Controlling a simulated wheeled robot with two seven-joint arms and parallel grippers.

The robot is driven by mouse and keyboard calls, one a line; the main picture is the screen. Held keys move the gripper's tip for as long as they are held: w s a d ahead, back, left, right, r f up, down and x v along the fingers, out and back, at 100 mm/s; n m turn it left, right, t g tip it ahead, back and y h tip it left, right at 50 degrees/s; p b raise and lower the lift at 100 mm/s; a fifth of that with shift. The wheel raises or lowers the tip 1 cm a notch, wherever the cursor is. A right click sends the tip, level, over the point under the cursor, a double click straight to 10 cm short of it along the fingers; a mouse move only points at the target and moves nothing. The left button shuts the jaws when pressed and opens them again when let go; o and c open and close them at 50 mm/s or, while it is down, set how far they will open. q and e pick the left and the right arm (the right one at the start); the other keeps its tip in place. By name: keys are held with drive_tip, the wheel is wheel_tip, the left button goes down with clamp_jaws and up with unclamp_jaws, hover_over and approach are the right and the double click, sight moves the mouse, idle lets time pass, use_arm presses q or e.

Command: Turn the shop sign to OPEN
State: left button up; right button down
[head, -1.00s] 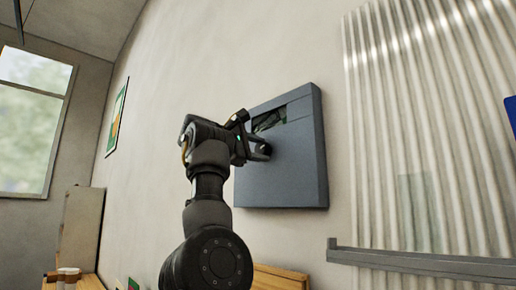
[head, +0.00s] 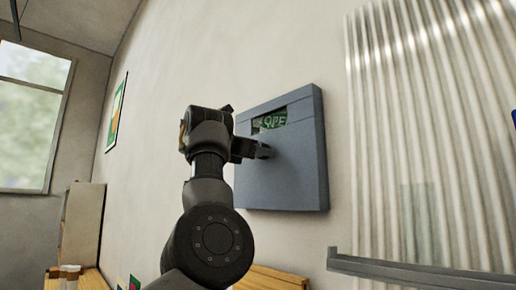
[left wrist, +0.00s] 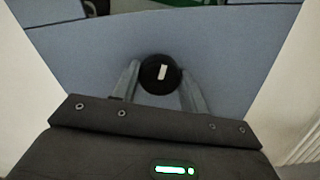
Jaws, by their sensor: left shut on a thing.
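The shop sign is a blue-grey box (head: 285,180) on the wall. Its window (head: 272,121) shows light letters reading about "OPE" on green, with the left part dark or covered. In the left wrist view, the box front (left wrist: 225,50) fills the upper middle, and only a strip of the window (left wrist: 180,3) shows at the top edge. A round black knob (left wrist: 161,73) with a white mark sits on the box front. My left gripper (head: 262,151) is at the front of the box, its fingers shut on the knob from both sides. My right gripper is not in view.
A corrugated translucent panel (head: 425,130) stands to the right, with a grey rail (head: 420,269) below it. A wooden surface (head: 270,278) lies under the box. A framed picture (head: 116,115) and a window (head: 30,110) are at the left. The wall around the box is clear.

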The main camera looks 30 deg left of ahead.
use_arm(q)
drive_tip(key=shift+f+n+p, duration=0.1)
drive_tip(key=shift+n+p, duration=0.45)
drive_tip(key=shift+n, duration=1.15)
drive_tip(key=shift+f, duration=0.1)
drive_tip(key=o, duration=1)
drive_tip(key=shift+s, duration=0.1)
drive_tip(key=b+v, duration=0.7)
drive_tip(key=v, duration=0.3)
drive_tip(key=shift+s+a+b, duration=0.15)
drive_tip(key=shift+s+b, duration=0.1)
drive_tip(key=shift+b, duration=0.05)
drive_tip(key=shift+a, duration=0.1)
